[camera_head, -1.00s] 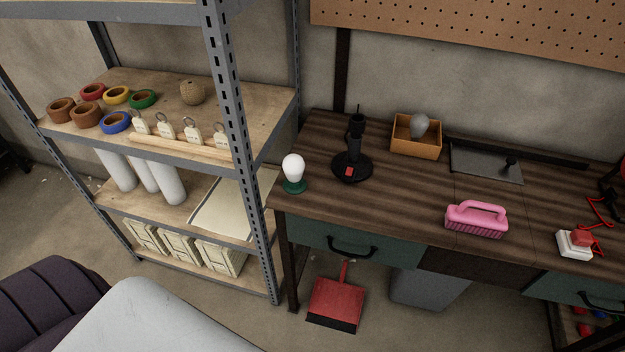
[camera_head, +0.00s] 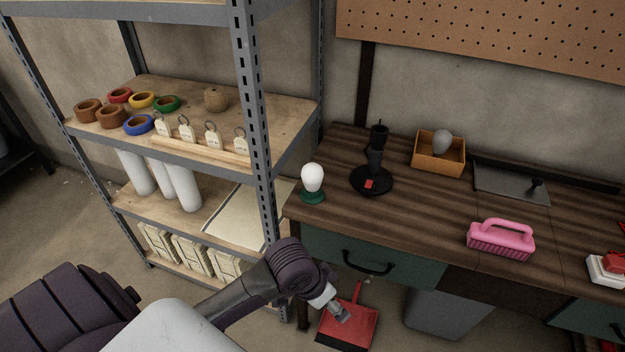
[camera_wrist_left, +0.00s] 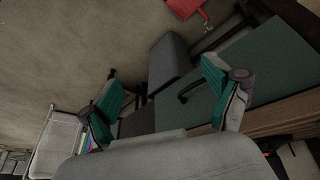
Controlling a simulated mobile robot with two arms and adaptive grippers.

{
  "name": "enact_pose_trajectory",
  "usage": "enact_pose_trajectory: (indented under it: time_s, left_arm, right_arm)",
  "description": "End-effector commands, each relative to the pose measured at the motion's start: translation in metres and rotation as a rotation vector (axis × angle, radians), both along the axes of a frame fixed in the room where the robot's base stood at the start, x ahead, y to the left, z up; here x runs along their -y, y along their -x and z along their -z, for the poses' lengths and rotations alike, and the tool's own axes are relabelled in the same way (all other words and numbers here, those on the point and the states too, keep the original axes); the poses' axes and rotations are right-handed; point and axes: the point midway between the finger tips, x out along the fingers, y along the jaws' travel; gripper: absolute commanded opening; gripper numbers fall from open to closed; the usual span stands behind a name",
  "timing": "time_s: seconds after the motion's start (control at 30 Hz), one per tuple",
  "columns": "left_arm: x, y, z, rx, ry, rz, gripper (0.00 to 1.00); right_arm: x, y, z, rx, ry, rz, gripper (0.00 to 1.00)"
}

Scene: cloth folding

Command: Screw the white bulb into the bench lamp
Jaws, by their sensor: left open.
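The white bulb (camera_head: 312,178) stands upright in a green holder (camera_head: 312,197) at the left end of the bench. The black bench lamp (camera_head: 375,165) stands to its right, with a round base, a red switch and an upright head whose socket I cannot see clearly. My left arm reaches in from the lower left, below the bench top and in front of it. My left gripper (camera_wrist_left: 165,95) shows in the left wrist view with its teal-padded fingers wide apart and nothing between them. My right gripper is in neither view.
An orange box (camera_head: 438,156) with a grey bulb (camera_head: 442,141) sits behind the lamp to the right. A pink brush (camera_head: 501,240) lies nearer the front. A metal shelf post (camera_head: 257,130) stands left of the bench. A red dustpan (camera_head: 352,322) lies on the floor.

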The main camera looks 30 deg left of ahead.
Motion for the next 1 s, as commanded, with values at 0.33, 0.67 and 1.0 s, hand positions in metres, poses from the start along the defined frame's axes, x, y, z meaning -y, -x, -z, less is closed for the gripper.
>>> enact_pose_trajectory:
  time_s: [0.33,0.67,1.0]
  left_arm:
    - [-0.08,-0.108,-0.073,-0.029,-0.015,-0.053,0.89]
    - [-0.193,-0.169,-0.188,-0.024,0.082,-0.34,0.89]
    - [-0.216,-0.174,-0.216,-0.016,0.127,-0.411,0.89]
  right_arm:
    - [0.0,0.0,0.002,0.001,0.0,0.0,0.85]
    - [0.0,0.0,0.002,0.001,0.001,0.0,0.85]
    - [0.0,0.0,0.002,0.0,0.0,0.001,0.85]
